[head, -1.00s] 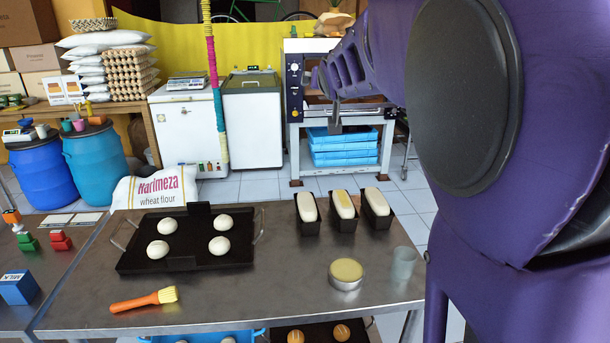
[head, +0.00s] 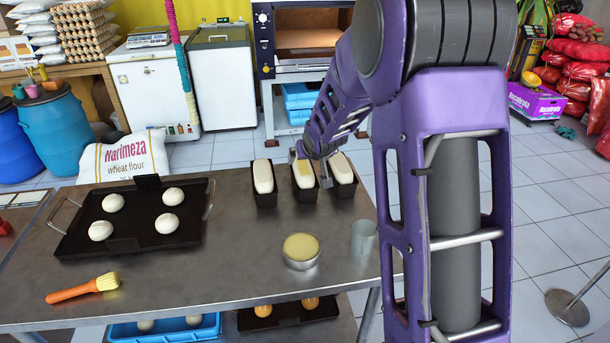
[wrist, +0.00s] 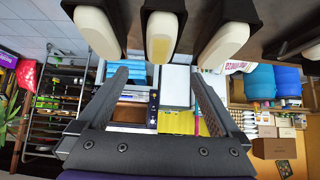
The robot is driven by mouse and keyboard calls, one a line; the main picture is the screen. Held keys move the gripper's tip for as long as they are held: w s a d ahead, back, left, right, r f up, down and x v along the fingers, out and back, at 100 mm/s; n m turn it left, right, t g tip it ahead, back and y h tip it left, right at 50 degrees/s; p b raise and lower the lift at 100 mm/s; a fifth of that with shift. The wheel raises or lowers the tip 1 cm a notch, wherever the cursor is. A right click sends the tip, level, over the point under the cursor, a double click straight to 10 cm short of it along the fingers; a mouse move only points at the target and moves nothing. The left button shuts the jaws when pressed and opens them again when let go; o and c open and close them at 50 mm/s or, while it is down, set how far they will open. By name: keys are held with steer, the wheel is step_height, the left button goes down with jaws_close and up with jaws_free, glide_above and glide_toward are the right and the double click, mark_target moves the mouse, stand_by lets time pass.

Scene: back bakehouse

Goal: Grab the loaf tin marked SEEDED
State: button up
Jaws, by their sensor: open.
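Three black loaf tins with pale dough stand in a row on the steel table: a left tin (head: 265,199), a middle tin (head: 304,195) whose dough has a yellow patch, and a right tin (head: 344,189). I cannot read any SEEDED marking on them in either view. My gripper (head: 303,160) is at the far end of the middle tin and partly covers it. In the wrist view my gripper (wrist: 177,78) is open and empty, its two fingers apart, with the middle tin (wrist: 163,8) roughly between and beyond them. No finger clearly touches a tin.
A round tin with yellow contents (head: 301,258) and a clear cup (head: 363,240) stand in front of the loaf tins. A black tray (head: 75,238) with dough balls lies to the left, a brush (head: 84,288) before it. A flour sack (head: 126,160) stands behind.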

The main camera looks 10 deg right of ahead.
mark_target(303, 166)
steer(key=x, duration=1.1)
steer(key=shift+b+x, duration=0.3)
steer(key=shift+x, duration=2.3)
steer(key=shift+s, duration=0.1)
jaws_close()
